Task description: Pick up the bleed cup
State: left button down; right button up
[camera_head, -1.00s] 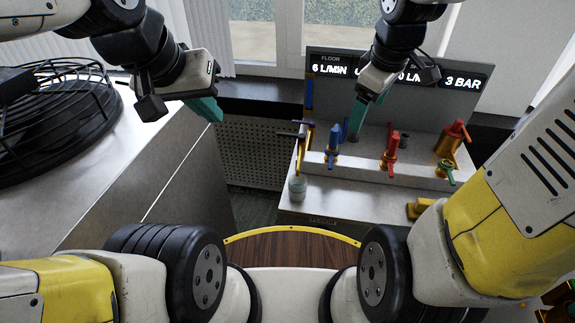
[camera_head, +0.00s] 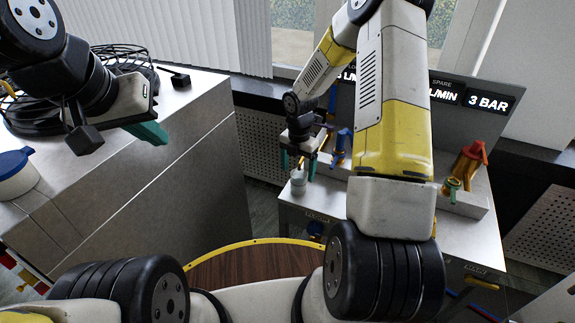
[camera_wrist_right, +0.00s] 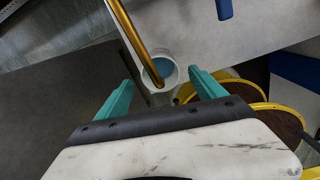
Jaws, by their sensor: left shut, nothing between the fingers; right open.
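The bleed cup (camera_head: 299,187) is a small pale cup standing at the front left corner of the metal bench. In the right wrist view the cup (camera_wrist_right: 165,82) is seen from above with blue liquid inside, and a brass tube (camera_wrist_right: 140,38) crosses over its rim. My right gripper (camera_head: 298,168) is open, with its teal fingers just above the cup, one to each side. In the wrist view the cup shows between the fingers, with gaps on both sides. Whether the fingers reach down to its walls is unclear. My left gripper (camera_head: 150,132) is shut and empty near the left counter.
A blue valve (camera_head: 340,148) stands on the bench just right of my right gripper. Red (camera_head: 470,160) and green (camera_head: 451,187) handled valves are farther right. My right arm hides the bench's middle. The left counter (camera_head: 200,110) carries a black wire-guarded fan and a blue-lidded tub (camera_head: 14,176).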

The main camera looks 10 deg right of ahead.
aim_at(299, 174)
notch_tip(299, 174, down, 6)
jog(key=shift+d+r, duration=0.1)
jog(key=shift+d, duration=0.05)
jog(key=c, duration=1.6)
jog(key=shift+r, duration=0.15)
